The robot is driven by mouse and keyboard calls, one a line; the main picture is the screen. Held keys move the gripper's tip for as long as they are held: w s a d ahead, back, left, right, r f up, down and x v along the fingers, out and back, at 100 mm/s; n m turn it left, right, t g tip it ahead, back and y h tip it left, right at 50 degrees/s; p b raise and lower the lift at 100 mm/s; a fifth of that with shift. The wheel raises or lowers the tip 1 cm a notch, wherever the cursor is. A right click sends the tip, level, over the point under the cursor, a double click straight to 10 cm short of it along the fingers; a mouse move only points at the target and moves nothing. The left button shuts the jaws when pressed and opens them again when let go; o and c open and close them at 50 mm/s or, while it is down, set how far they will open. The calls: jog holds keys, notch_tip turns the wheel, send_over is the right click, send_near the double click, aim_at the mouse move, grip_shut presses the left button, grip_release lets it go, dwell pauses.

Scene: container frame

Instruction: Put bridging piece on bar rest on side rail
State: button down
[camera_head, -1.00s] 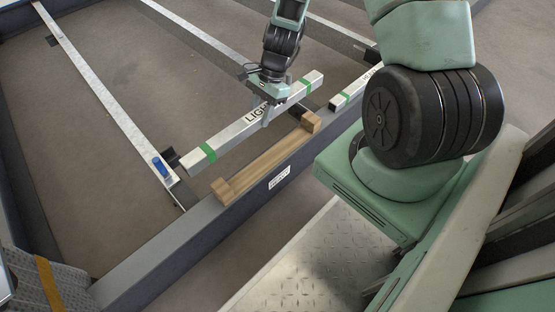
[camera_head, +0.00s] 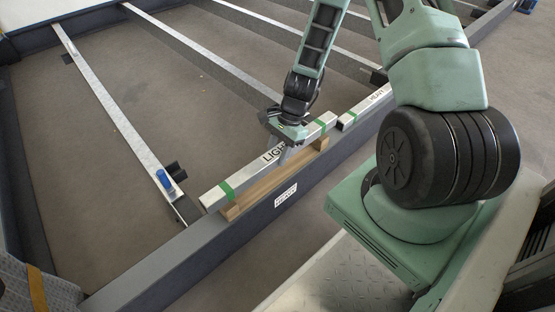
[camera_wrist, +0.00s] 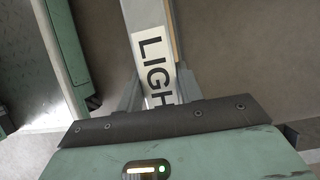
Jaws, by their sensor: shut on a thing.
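The bridging piece (camera_head: 243,175) is a silver bar with green bands near its ends and a label starting "LIGH". My gripper (camera_head: 284,154) is shut on it near the middle, and in the wrist view the fingers stand on both sides of the bar (camera_wrist: 148,18). The wooden bar rest (camera_head: 264,188) lies along the top of the dark side rail (camera_head: 180,255). The bar is lined up lengthwise over the rest and hides much of it, including most of its end blocks. I cannot tell whether the bar bears on the blocks or hovers just above.
Another silver bar marked "HEAVY" (camera_head: 372,101) lies further along the rail, close to the held bar's far end. A cross bar (camera_head: 115,115) with a blue clamp (camera_head: 163,178) spans the frame at left. The floor inside the frame is open.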

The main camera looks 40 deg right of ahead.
jog(key=shift+f, duration=0.8)
jog(key=shift+f, duration=0.15)
jog(key=c, duration=0.9)
grip_release()
